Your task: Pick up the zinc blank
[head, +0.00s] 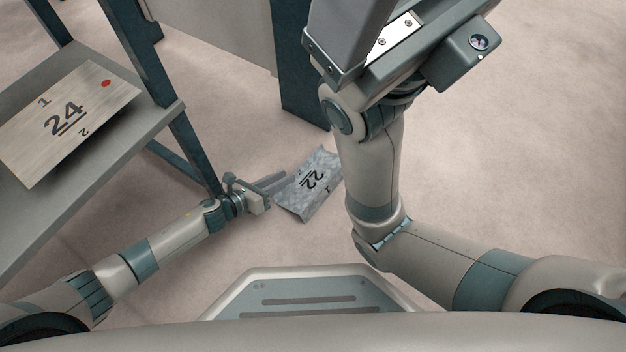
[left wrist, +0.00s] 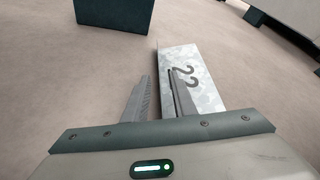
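The zinc blank (head: 311,188) is a mottled grey sheet marked 22. It appears to lie on the floor in the middle of the head view, its right edge close to or behind my right arm. My left gripper (head: 276,184) is open and empty just left of the blank.
A grey shelf (head: 120,138) on dark blue legs stands at the left, holding a wood-toned sheet (head: 85,95) marked 24. A dark blue post (head: 302,85) stands on the floor behind the blank. The floor at the right is clear.

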